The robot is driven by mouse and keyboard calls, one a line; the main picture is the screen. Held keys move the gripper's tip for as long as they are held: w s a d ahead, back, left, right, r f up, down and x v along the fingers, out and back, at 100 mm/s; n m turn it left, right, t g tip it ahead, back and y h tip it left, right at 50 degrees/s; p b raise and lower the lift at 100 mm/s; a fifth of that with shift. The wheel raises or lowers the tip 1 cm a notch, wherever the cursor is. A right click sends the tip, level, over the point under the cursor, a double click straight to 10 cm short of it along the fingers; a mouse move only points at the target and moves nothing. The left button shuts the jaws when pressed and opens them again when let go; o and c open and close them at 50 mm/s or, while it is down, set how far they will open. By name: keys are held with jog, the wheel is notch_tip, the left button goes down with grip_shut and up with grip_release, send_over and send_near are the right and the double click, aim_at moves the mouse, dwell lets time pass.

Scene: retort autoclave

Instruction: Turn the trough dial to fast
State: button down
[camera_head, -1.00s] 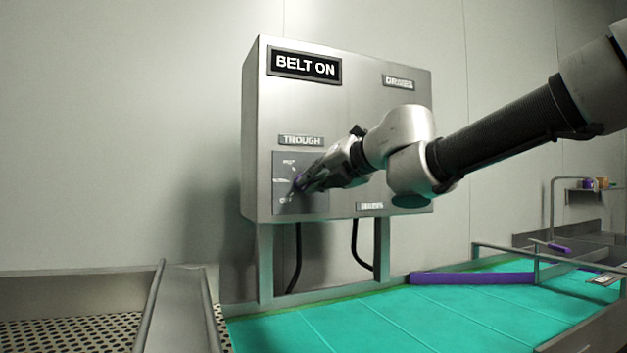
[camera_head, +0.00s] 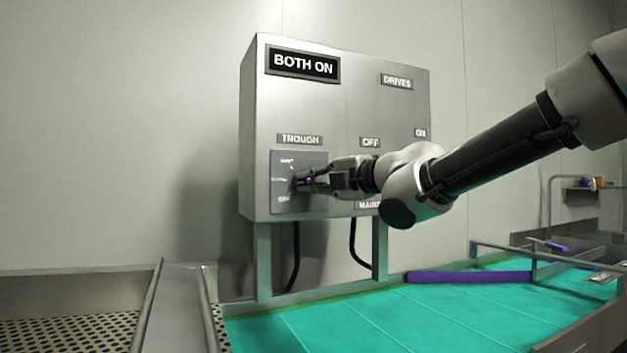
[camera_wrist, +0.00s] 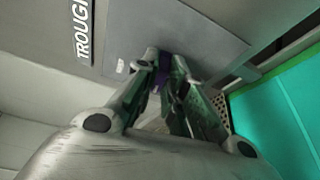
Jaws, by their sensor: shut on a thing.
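The trough dial's grey plate (camera_head: 285,200) is on the left of the metal control box, under the TROUGH label (camera_head: 299,139). My gripper (camera_head: 303,182) reaches it from the right, with its fingers shut on the purple dial knob (camera_head: 297,183). In the wrist view the fingers (camera_wrist: 163,70) close around the purple knob (camera_wrist: 161,77) in front of the plate (camera_wrist: 190,30). The small position labels are too blurred to read, and the fingers hide much of the knob, so I cannot tell which mark it points to. The display (camera_head: 303,65) reads BOTH ON.
The box (camera_head: 345,100) also has DRIVES, OFF, ON and partly hidden MAINS labels, with my arm in front. Below is a teal belt (camera_head: 370,318) with a purple bar (camera_head: 470,277). A perforated metal trough (camera_head: 70,330) lies at left.

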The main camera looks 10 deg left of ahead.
jog(key=m, duration=0.2)
jog(key=m+t+y, duration=0.1)
jog(key=m, duration=0.1)
jog(key=m+y, duration=0.1)
jog(key=m, duration=0.1)
jog(key=shift+s+a+f, duration=0.1)
jog(key=shift+f, duration=0.2)
jog(key=m+t, duration=0.2)
jog(key=m, duration=0.2)
jog(key=shift+a, duration=0.1)
jog(key=shift+s+m+t, duration=0.1)
jog(key=shift+m+t, duration=0.7)
jog(key=shift+m, duration=1.3)
jog(key=c, duration=1.5)
grip_release()
jog(key=shift+a, duration=0.15)
jog(key=shift+f, duration=0.1)
